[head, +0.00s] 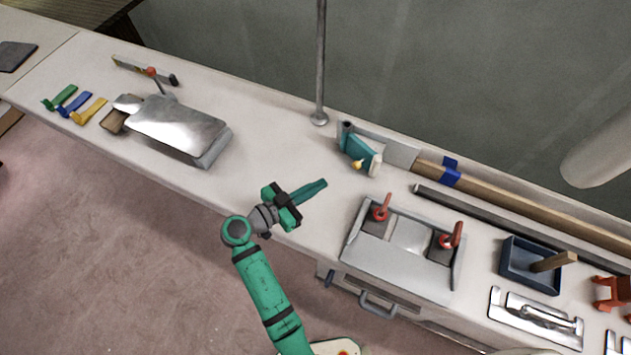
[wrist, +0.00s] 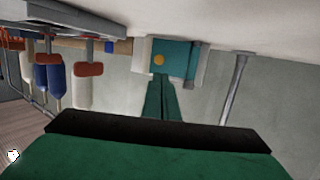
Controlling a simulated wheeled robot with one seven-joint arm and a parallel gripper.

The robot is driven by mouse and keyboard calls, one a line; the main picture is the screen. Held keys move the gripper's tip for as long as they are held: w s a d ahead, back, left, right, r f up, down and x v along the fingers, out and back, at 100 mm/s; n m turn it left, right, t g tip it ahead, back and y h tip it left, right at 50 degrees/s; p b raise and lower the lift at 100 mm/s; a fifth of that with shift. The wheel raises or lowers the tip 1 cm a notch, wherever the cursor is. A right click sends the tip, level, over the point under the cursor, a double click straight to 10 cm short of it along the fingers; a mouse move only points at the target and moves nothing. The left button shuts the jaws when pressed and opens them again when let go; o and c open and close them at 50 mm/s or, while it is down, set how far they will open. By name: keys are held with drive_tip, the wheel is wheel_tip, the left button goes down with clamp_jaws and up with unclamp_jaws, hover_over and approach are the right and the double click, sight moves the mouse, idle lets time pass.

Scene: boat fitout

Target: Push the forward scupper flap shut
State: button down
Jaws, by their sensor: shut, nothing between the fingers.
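A teal flap (head: 357,149) with a yellow knob stands on the bench in the head view, swung out at an angle from a pale plate (head: 393,147) behind it. I take it for the scupper flap; no label shows. In the wrist view, the teal flap (wrist: 177,57) with its knob is straight ahead of my fingertips, which overlap its lower edge in the picture. My gripper (head: 322,184) is shut and empty over the bench, pointing toward the flap's side and apart from it in the head view. The shut fingers also show in the wrist view (wrist: 161,82).
A metal post (head: 320,70) rises behind the flap. A metal fixture with red handles (head: 410,238) stands to the right. A timber with blue tape (head: 500,185) and a dark bar lie along the back. The bench left of my gripper is clear up to a metal box (head: 177,127).

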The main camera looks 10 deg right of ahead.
sight(354, 166)
drive_tip(key=x, duration=1.1)
drive_tip(key=shift+d, duration=0.1)
